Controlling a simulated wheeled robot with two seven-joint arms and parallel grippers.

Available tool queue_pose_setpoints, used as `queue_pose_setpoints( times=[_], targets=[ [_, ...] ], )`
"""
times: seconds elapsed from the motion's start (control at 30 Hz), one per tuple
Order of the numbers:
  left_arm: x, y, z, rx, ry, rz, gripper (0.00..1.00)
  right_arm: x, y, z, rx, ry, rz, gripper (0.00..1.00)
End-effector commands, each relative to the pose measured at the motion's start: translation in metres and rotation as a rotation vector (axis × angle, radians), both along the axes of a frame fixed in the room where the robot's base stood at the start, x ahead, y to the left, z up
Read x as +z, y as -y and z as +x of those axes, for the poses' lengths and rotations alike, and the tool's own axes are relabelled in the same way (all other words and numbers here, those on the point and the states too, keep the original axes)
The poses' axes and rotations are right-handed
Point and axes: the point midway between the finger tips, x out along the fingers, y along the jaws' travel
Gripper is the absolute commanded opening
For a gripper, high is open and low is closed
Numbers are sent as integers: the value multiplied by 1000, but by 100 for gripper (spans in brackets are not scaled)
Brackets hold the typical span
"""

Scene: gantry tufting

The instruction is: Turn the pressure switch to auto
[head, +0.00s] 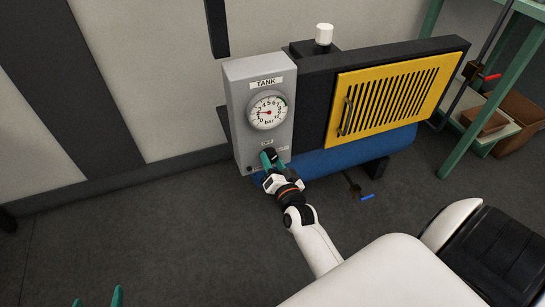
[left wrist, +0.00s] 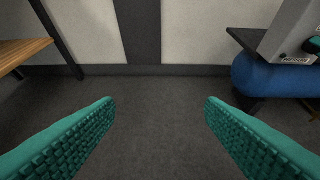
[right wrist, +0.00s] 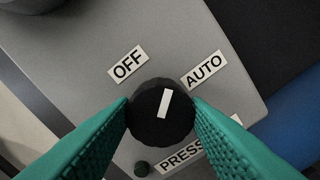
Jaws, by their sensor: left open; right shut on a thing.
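The pressure switch is a round black knob (right wrist: 150,127) with a white pointer mark, on the grey TANK box (head: 240,100). In the right wrist view, the pointer leans up and right, between the OFF label (right wrist: 128,64) and the AUTO label (right wrist: 204,70), a little nearer AUTO's direction. My right gripper (head: 271,161) is shut on the knob, one green finger on each side. In the right wrist view the fingers (right wrist: 161,116) touch its sides. My left gripper (left wrist: 160,110) is open and empty above the floor; its tips show at the head view's bottom left (head: 97,299).
A pressure gauge (head: 267,113) sits above the switch. Right of the box are a yellow slatted panel (head: 390,90) and a blue tank (head: 345,157). A green rack (head: 450,150) stands at far right. A wooden shelf (left wrist: 20,52) is left in the left wrist view.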

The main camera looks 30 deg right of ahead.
Motion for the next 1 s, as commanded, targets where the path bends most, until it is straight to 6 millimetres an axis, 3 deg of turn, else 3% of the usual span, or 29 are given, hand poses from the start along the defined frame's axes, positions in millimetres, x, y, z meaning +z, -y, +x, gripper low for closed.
queue_pose_setpoints(
  times=[0.2, 0.4, 0.7, 1.0],
  targets=[
    [-29, -17, -42, 22, -300, 67, 64, 1, 0, -1, 0, 45, 199, 19],
    [-43, -27, -71, 35, -468, 103, 64, 0, 0, -1, 0, 86, 368, 19],
    [-49, -33, -92, 44, -582, 126, 64, -1, 1, -1, -1, 130, 550, 19],
    [-51, -35, -99, 47, -619, 133, 64, -2, 0, -1, 0, 149, 630, 19]
  ],
)
